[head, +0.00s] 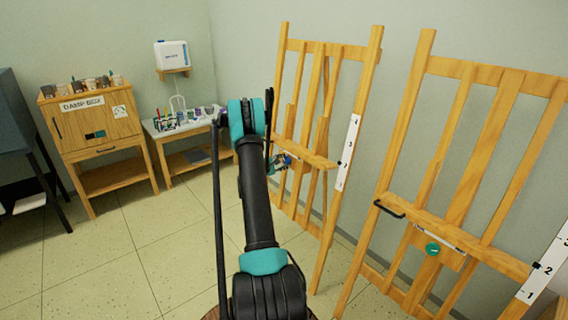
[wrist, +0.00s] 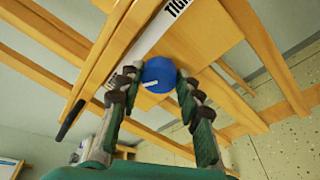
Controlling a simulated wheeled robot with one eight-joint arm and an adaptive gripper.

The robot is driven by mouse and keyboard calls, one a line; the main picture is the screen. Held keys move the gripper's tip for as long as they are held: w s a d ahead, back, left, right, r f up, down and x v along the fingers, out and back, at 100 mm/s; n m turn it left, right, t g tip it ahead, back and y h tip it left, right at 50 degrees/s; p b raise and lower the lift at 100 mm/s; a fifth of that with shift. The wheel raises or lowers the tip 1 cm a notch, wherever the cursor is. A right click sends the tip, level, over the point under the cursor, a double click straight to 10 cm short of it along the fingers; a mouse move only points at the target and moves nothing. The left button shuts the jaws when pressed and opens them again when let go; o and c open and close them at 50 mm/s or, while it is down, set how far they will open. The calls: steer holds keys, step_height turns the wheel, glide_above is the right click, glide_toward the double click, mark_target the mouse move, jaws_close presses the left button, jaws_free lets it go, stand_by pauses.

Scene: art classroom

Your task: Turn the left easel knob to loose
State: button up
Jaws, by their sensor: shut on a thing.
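The left easel (head: 375,60) is a wooden frame against the wall. Its blue round knob (wrist: 159,72) sits between the two fingers of my gripper (wrist: 157,86), which is shut on it. A short white mark shows on the lower left of the knob's face. A white label strip (wrist: 150,32) with black letters, partly cut off and starting "TIG", lies beside the knob. In the head view, my gripper (head: 280,162) is at the left easel's middle crossbar, and my arm hides part of that area.
A second easel (head: 410,90) with a green knob (head: 432,249) stands close on the right. A wooden damp box cabinet (head: 100,130) and a small table (head: 165,129) with art supplies stand at the back left. The tiled floor (head: 120,255) at left is clear.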

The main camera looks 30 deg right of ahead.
steer(key=o, duration=1.2)
steer(key=shift+c, duration=0.2)
steer(key=shift+a, duration=0.1)
steer(key=v, duration=1.2)
steer(key=shift+f, duration=0.1)
steer(key=shift+s, duration=0.1)
